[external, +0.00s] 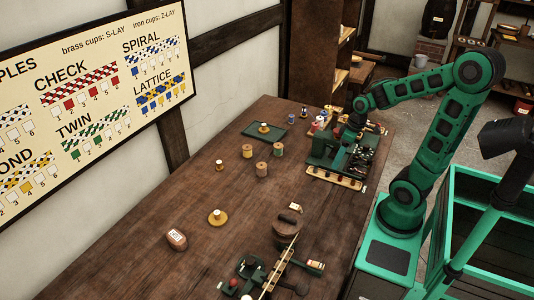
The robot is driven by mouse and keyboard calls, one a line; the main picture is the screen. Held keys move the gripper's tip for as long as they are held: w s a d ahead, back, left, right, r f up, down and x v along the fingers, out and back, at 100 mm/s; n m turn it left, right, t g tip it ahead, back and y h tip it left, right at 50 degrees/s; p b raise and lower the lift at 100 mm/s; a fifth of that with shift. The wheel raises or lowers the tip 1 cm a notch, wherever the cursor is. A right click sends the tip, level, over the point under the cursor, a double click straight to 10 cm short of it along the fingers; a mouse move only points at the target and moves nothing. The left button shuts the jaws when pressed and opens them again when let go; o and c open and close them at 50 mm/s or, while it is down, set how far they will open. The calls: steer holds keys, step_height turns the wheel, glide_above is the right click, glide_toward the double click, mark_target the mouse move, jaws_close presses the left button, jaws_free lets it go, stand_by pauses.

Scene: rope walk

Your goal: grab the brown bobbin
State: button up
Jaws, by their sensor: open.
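Several bobbins stand on the wooden table in the external view. One that looks brown or tan (262,169) stands upright near the middle of the table. At this size I cannot be sure which is the brown bobbin. My gripper (354,122) is at the far right side of the table, over a green machine, well away from these bobbins. Its fingers are small and partly lost against the machine; it is open.
The green machine (325,150) stands under my gripper, with a row of small pieces along its front. A green tray (250,133) lies at the back. A round wooden block (287,230) and another green device (262,272) are nearer. The table's left part is mostly clear.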

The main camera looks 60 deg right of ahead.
mark_target(261, 166)
steer(key=w+a+f+n+t+y, duration=0.1)
steer(key=w+a, duration=0.1)
steer(key=w, duration=0.2)
steer(key=w+a+f+n+t+y, duration=0.1)
steer(key=w+a+n, duration=0.1)
steer(key=w, duration=0.3)
steer(key=w+a+f+n+t+y, duration=0.1)
steer(key=w+f+n, duration=0.1)
steer(key=w, duration=0.3)
steer(key=shift+a+f+t+y, duration=0.1)
steer(key=shift+a+t+y, duration=0.2)
steer(key=shift+a+t, duration=0.1)
steer(key=w+t, duration=0.1)
steer(key=w, duration=0.1)
steer(key=w+n+t+y, duration=0.1)
steer(key=w, duration=0.1)
steer(key=w+a+t, duration=0.1)
steer(key=w, duration=0.2)
steer(key=shift+n+y, duration=0.3)
steer(key=shift+w+d+r+t, duration=0.1)
steer(key=shift+w+r+t, duration=0.1)
steer(key=shift+w+t, duration=0.35)
steer(key=x, duration=1)
steer(key=shift+w+a+f, duration=0.15)
steer(key=shift+w+a, duration=0.05)
steer(key=shift+a, duration=0.15)
steer(key=shift+c, duration=0.4)
steer(key=c, duration=1)
